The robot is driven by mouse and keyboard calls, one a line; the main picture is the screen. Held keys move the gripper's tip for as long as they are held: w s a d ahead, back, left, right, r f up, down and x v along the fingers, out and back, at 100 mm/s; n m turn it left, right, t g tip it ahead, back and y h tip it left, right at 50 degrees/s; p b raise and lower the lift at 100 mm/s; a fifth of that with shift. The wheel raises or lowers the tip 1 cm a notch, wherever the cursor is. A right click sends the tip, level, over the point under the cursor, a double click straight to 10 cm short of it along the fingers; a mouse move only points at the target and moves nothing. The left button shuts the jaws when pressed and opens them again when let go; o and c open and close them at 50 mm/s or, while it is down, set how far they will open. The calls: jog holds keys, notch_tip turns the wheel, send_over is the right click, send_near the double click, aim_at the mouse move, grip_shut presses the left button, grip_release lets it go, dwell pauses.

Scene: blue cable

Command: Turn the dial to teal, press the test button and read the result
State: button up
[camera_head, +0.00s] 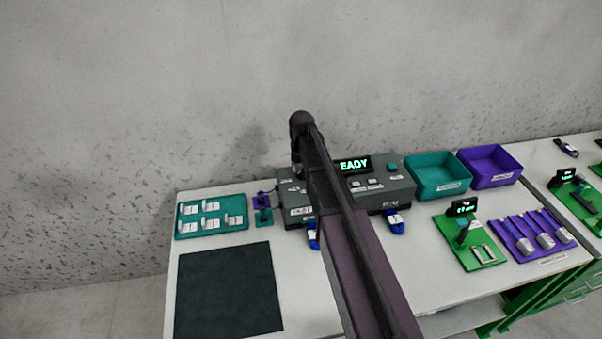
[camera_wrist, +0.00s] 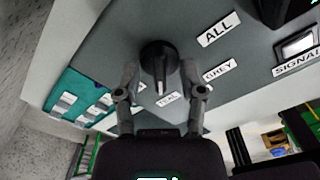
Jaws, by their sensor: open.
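The dark grey tester box (camera_head: 400,194) stands at the back of the table, partly hidden by my arm. In the wrist view, the round black dial (camera_wrist: 157,58) has a pale pointer aimed down the picture, close to a label that appears to read TEAL (camera_wrist: 167,99). Labels ALL (camera_wrist: 218,29) and GREY (camera_wrist: 219,70) lie to its right. My gripper (camera_wrist: 161,92) is open, one finger on each side of the dial's pointer end; contact is unclear. I cannot identify the test button.
A teal board with white pieces (camera_head: 211,225) and a dark mat (camera_head: 230,290) lie left. Blue cable ends (camera_head: 396,224) lie before the tester. Teal (camera_head: 437,176) and purple (camera_head: 490,166) bins stand right, behind a green fixture (camera_head: 470,243) and purple rack (camera_head: 531,237).

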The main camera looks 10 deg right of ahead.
notch_tip(320, 180, up, 7)
jog(key=p, duration=0.7)
dwell(0.4)
jog(key=shift+s, duration=0.15)
dwell(0.4)
jog(key=s+m, duration=2.2)
jog(key=m, duration=0.6)
jog(key=shift+a, duration=0.1)
